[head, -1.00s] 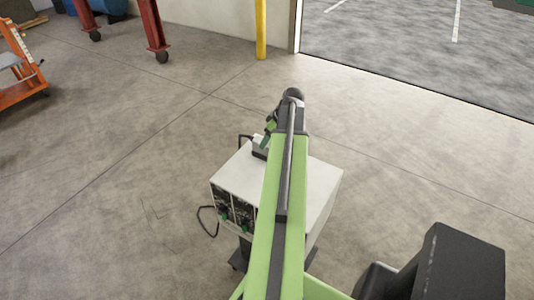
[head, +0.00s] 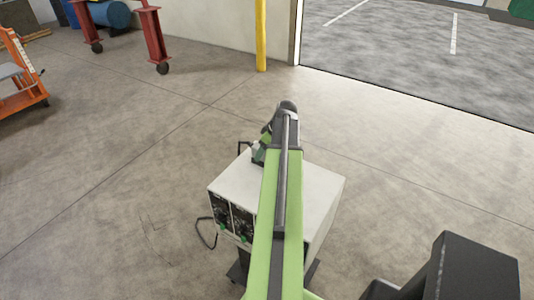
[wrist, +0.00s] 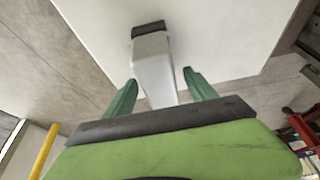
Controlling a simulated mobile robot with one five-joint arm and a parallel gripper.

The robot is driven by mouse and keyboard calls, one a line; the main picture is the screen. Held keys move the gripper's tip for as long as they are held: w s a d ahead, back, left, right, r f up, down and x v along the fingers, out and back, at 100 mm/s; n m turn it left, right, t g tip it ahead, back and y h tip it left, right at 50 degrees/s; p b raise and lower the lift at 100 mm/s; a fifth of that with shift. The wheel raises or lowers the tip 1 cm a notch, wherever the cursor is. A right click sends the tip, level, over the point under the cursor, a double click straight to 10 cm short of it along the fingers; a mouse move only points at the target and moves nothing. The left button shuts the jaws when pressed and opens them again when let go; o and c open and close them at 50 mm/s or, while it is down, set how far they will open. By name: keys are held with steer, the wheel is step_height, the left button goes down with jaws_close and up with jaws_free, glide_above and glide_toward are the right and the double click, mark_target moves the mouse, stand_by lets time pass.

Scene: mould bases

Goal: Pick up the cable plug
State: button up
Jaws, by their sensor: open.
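The cable plug (wrist: 153,65), a pale grey tapered body with a dark end, is at the white cabinet top in the wrist view. My gripper (wrist: 159,79) is open, with one green finger on each side of the plug's pale body. Gaps show between the fingers and the plug, and I see no grip on it. In the head view my gripper (head: 263,150) is low at the back left edge of the cabinet top, and my arm partly covers this spot.
The white cabinet (head: 318,190) has dark front panels with knobs and a dark cable loop (head: 204,233) at its left. A yellow post (head: 261,35), red wheeled stands (head: 151,38) and an orange ladder (head: 22,75) stand farther back. Floor around the cabinet is clear.

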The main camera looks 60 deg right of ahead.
steer(key=shift+f, duration=0.15)
jaws_close()
stand_by(0.5)
